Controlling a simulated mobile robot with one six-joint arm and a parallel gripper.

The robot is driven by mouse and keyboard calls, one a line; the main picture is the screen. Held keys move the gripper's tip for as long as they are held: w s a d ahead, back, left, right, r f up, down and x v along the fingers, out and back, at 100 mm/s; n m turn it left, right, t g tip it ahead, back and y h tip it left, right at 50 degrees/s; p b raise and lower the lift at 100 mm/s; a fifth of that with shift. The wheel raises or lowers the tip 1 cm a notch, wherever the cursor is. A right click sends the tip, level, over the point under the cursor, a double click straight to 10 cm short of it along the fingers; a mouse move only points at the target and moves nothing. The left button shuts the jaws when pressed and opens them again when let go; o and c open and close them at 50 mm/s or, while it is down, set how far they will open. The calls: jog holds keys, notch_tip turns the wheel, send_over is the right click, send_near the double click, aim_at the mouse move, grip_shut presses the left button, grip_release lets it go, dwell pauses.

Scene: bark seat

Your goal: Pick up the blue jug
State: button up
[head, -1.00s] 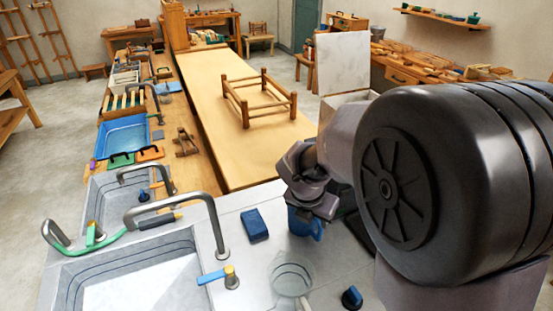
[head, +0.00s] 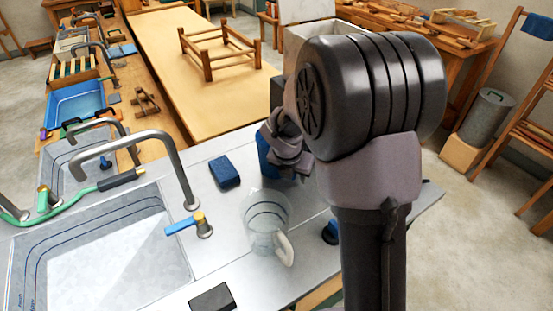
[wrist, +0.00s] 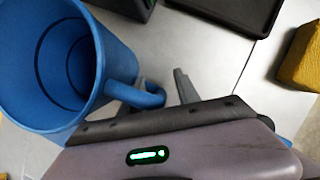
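The blue jug (head: 264,152) stands on the grey counter in the head view, partly hidden behind my gripper (head: 290,165). In the wrist view the jug (wrist: 58,65) fills the left side, its open mouth facing the camera and its handle (wrist: 135,95) pointing right. My gripper (wrist: 163,82) is at the handle. Its two fingers stand apart, one partly hidden behind the handle and the other just right of it, with a small gap showing. The fingers are hidden in the head view.
A clear jug (head: 266,225) stands nearer on the counter, with a blue sponge (head: 224,172) to its left. A sink with a curved tap (head: 170,160) lies left. The wrist view shows a black tray (wrist: 232,25) and a yellow block (wrist: 302,58).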

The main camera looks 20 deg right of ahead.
grip_shut()
